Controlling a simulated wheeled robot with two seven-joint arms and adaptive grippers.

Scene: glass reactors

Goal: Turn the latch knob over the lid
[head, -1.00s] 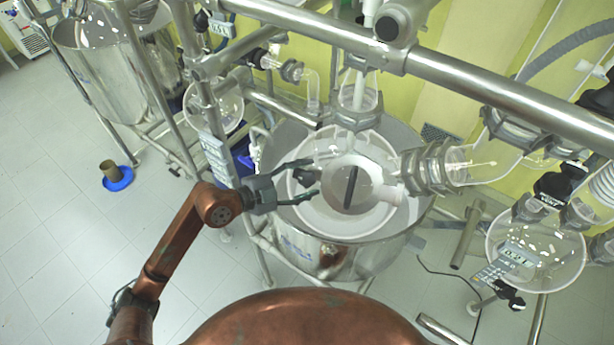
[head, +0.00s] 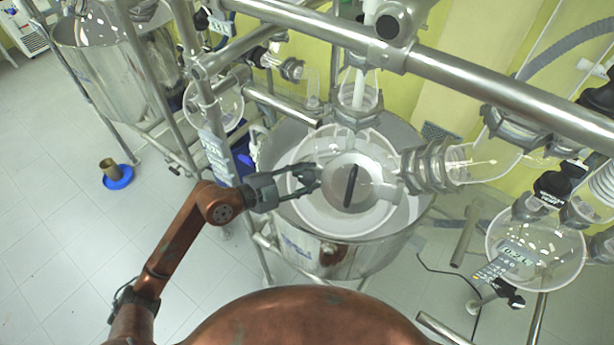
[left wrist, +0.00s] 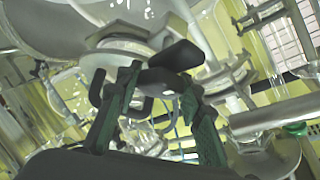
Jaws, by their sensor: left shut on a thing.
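The round lid (head: 372,197) sits on top of the central glass reactor, with a dark bar-shaped handle (head: 350,187) across its middle. The latch knob is largely hidden by the fingers in the head view. In the left wrist view, the green fingers of my left gripper (left wrist: 160,88) stand on either side of a dark knob piece (left wrist: 156,80). A black bar (left wrist: 178,54) shows just beyond them. My right gripper is not in view.
A thick steel rail (head: 440,75) crosses above the reactor. Glass necks with a grey collar (head: 428,168) stand right of the lid. A round glass vessel (head: 535,250) is at right. The floor at left is mostly clear.

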